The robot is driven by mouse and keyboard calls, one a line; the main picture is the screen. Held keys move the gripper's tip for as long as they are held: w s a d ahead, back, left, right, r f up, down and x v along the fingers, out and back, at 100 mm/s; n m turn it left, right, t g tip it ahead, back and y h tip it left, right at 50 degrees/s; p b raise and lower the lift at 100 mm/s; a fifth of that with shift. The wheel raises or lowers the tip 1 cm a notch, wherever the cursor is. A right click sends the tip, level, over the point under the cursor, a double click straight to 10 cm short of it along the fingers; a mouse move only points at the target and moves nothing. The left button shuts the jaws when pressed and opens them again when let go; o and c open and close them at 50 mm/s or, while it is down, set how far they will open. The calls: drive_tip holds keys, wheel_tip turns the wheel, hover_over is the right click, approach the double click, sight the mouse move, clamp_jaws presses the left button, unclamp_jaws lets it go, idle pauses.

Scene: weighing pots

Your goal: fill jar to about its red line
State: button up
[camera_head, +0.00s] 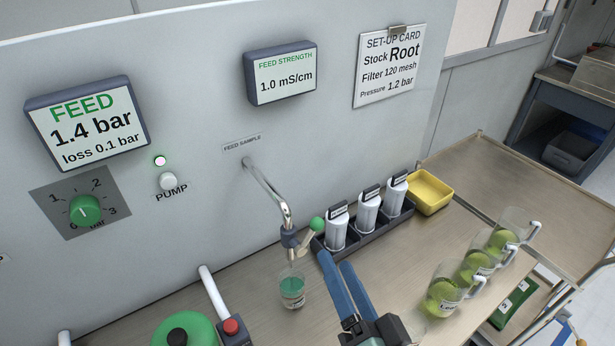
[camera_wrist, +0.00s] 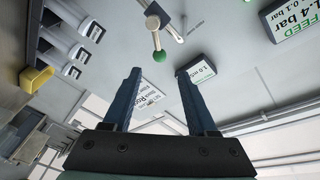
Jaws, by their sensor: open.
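A small clear jar (camera_head: 292,291) stands upright on the bench under the feed sample tap (camera_head: 291,238). Green shows in its upper part and a pale label below; I cannot make out a red line. The tap's lever ends in a green ball knob (camera_head: 317,224), which also shows in the wrist view (camera_wrist: 160,57). My gripper (camera_head: 335,260) is open and empty, its blue fingers pointing up toward the knob. In the wrist view the knob appears just beyond and between the fingertips (camera_wrist: 159,74), apart from them. The jar is not in the wrist view.
A dark rack (camera_head: 327,252) of white cartridges and a yellow tray (camera_head: 430,192) stand right of the tap. Several jugs with green contents (camera_head: 446,296) stand at the bench's right. The feed display (camera_head: 88,122) reads 1.4 bar. A pump button (camera_head: 167,181) has a lit lamp above.

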sight(308, 237)
drive_tip(key=p+x, duration=0.4)
drive_tip(key=x, duration=0.8)
drive_tip(key=shift+w+a+f+n, duration=0.15)
drive_tip(key=shift+w+n, duration=0.15)
clamp_jaws()
